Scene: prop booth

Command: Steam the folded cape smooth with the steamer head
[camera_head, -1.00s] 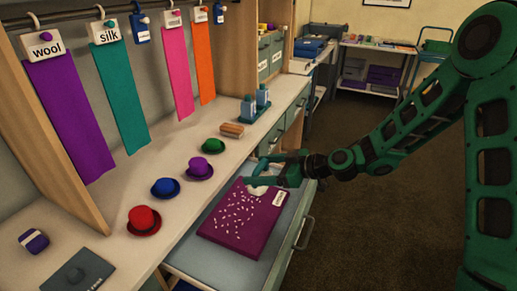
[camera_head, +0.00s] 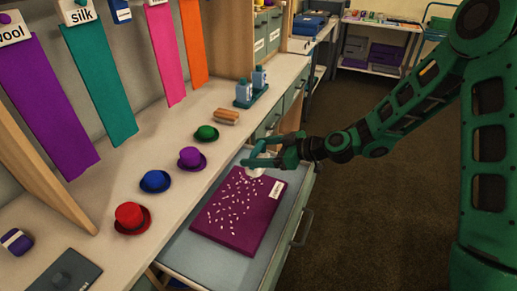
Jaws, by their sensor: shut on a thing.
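The folded cape (camera_head: 243,224) is a flat magenta-purple block lying in an open drawer (camera_head: 196,257). Many short white marks cover its left and middle part, and a white label (camera_head: 277,189) sits near its far right corner. My gripper (camera_head: 257,162) is at the cape's far edge, shut on a small white thing that looks like the steamer head (camera_head: 256,171). The green fingers partly hide it. I cannot tell whether it touches the cape.
A red hat (camera_head: 131,217), a blue hat (camera_head: 155,181), a purple hat (camera_head: 191,159) and a green hat (camera_head: 206,133) line the counter left of the drawer. A brush (camera_head: 226,117) and bottles (camera_head: 260,78) stand farther back. Cloth strips hang at left.

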